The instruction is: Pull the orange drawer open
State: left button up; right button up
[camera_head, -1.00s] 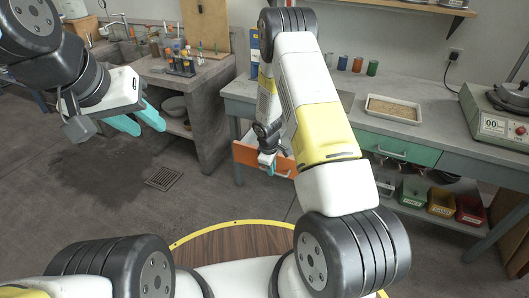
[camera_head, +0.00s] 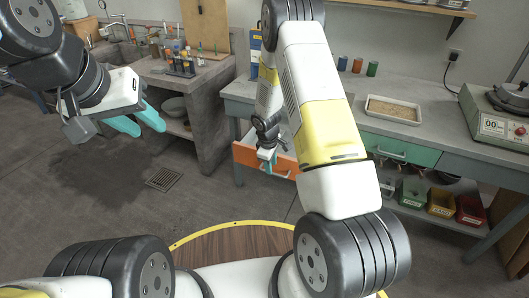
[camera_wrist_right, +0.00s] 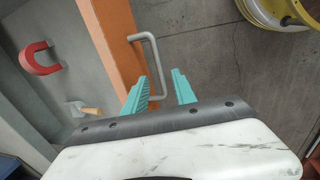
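The orange drawer (camera_head: 246,155) is under the left part of the bench and stands out from it, open. The right wrist view looks into its grey inside past the orange front (camera_wrist_right: 111,42). A grey bar handle (camera_wrist_right: 154,61) is fixed to that front. My right gripper (camera_head: 268,165) is at the drawer front. In the right wrist view its teal fingers (camera_wrist_right: 160,92) are apart, with the near end of the handle between them; contact cannot be told. My left gripper (camera_head: 138,121) is open and empty, in the air at the left, far from the drawer.
A red magnet (camera_wrist_right: 39,59) and a wooden-handled tool (camera_wrist_right: 85,109) lie in the drawer. A teal drawer (camera_head: 398,149) is to the right, above several coloured bins (camera_head: 440,203). The floor before the drawer is clear.

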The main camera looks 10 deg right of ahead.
jog(key=shift+s+a+r, duration=0.15)
jog(key=shift+s+r, duration=0.05)
jog(key=shift+r, duration=0.9)
jog(key=shift+s+a+r, duration=0.1)
jog(key=shift+s+r, duration=0.1)
jog(key=shift+r, duration=0.9)
jog(key=s+d+r+m+t+y, duration=0.1)
jog(key=s+r+m, duration=0.25)
jog(key=r, duration=0.95)
jog(key=s+r+m+t, duration=0.15)
jog(key=s+r, duration=0.35)
jog(key=r, duration=0.7)
jog(key=s+a+r+m+t+y, duration=0.1)
jog(key=s+r+m, duration=0.1)
jog(key=s+r, duration=0.4)
jog(key=s+r+m+t+y, duration=0.1)
jog(key=s+r+m, duration=0.2)
jog(key=s, duration=1)
notch_tip(320, 180, up, 3)
jog(key=shift+a+f+m, duration=0.1)
jog(key=shift+a+m, duration=0.2)
jog(key=shift+a, duration=0.05)
